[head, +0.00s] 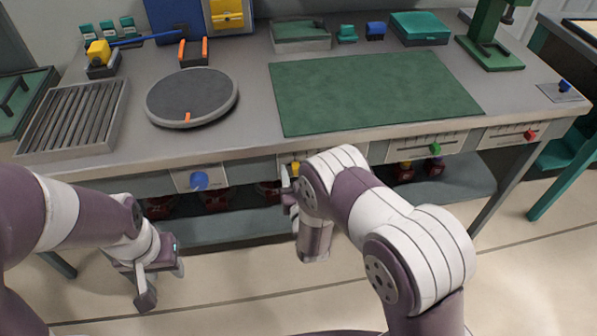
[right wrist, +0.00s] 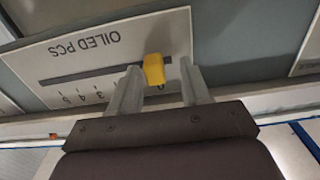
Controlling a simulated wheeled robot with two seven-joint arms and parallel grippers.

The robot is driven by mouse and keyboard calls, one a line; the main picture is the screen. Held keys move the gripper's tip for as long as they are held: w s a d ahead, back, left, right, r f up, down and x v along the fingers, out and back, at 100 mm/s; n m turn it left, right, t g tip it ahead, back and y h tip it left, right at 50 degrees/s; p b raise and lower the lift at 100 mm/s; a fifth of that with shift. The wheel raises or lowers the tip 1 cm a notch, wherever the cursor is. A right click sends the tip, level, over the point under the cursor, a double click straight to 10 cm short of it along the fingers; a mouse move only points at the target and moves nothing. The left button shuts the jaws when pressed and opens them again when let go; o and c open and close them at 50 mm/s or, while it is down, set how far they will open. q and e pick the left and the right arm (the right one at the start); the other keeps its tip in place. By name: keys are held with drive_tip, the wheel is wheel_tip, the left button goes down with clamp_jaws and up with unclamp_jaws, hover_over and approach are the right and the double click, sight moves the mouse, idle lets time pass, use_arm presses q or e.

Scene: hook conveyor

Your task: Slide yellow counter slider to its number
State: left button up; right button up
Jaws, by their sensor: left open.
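The yellow counter slider (right wrist: 153,69) sits in the dark slot of a pale plate (right wrist: 84,47) lettered "OILED PCS", upside down in the right wrist view. It is near the slot's right end there, and the digit by it is partly hidden. In the head view a bit of the yellow slider (head: 295,168) shows on the bench front behind my right gripper. My right gripper (right wrist: 160,88) has its fingers apart, one on each side of the slider; contact is not clear. My left gripper (head: 162,285) is open and empty, low before the bench.
The bench front also carries a blue knob (head: 199,180), a green slider (head: 435,149) and a red slider (head: 530,135). A green mat (head: 375,90), a round turntable (head: 192,97) and a roller tray (head: 73,118) lie on top. Red items stand on the lower shelf (head: 240,228).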

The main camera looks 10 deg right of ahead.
drive_tip(key=shift+a, duration=0.1)
drive_tip(key=s, duration=1.2)
drive_tip(key=shift+s, duration=0.35)
